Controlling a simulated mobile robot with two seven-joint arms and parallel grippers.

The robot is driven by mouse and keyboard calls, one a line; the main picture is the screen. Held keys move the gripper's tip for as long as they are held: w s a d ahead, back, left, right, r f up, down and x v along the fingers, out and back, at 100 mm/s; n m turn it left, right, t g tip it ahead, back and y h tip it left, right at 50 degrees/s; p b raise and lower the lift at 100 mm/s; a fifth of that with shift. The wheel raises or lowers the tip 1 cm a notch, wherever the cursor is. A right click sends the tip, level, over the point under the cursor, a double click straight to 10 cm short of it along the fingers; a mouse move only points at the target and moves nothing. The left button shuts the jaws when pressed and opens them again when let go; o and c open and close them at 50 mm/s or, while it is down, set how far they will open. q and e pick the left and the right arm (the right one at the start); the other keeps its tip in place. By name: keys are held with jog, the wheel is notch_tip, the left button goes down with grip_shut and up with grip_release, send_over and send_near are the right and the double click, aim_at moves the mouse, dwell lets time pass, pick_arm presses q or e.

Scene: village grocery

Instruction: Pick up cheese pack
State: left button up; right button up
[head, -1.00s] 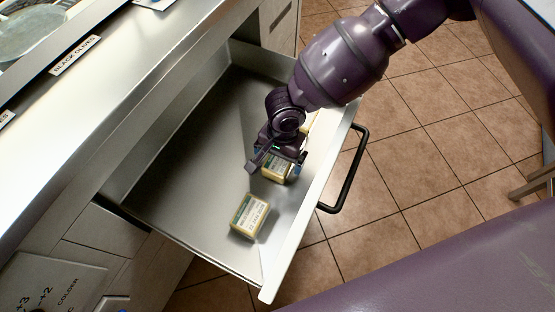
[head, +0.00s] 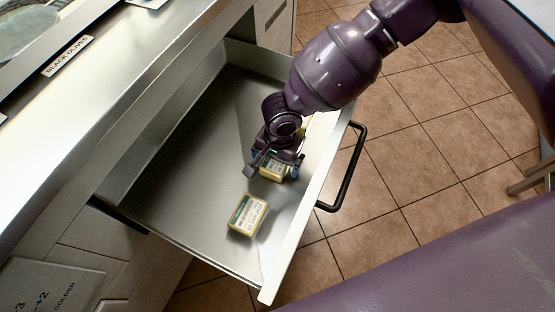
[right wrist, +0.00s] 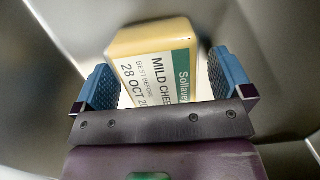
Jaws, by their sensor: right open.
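A yellow cheese pack with a white and green label (head: 272,171) lies in the open metal drawer, partly hidden under my right gripper (head: 275,165). In the right wrist view this pack (right wrist: 160,65) reads "MILD CHE..." and sits between the two blue-padded fingers of the right gripper (right wrist: 165,82). The fingers are open, one on each side of it; I cannot tell whether either touches it. A second, similar pack (head: 247,215) lies apart, nearer the drawer's front corner. A yellowish bit of another item shows behind my right wrist, mostly hidden. My left gripper is not in view.
The drawer (head: 185,190) is pulled out, its floor mostly bare on the left. Its front wall and black handle (head: 345,180) are close to my right gripper. A metal counter (head: 120,75) runs along the left. Tiled floor (head: 430,130) lies beyond.

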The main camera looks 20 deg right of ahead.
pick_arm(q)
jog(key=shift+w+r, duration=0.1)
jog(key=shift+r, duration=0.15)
pick_arm(e)
jog(key=shift+f, duration=0.1)
jog(key=shift+c, duration=0.5)
jog(key=c, duration=1)
jog(key=shift+c, duration=0.2)
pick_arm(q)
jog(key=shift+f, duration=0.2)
pick_arm(e)
jog(key=r, duration=0.3)
jog(key=shift+w+p, duration=0.25)
jog(key=shift+p, duration=0.15)
pick_arm(q)
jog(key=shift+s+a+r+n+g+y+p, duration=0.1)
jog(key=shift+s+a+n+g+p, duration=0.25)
jog(key=shift+p, duration=0.75)
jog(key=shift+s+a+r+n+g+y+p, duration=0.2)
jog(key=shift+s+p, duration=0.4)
jog(key=shift+p, duration=0.5)
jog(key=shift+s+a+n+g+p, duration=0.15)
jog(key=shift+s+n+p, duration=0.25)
jog(key=shift+p, duration=0.7)
pick_arm(e)
notch_tip(320, 180, up, 18)
jog(key=shift+s+f, duration=0.15)
jog(key=shift+s, duration=0.15)
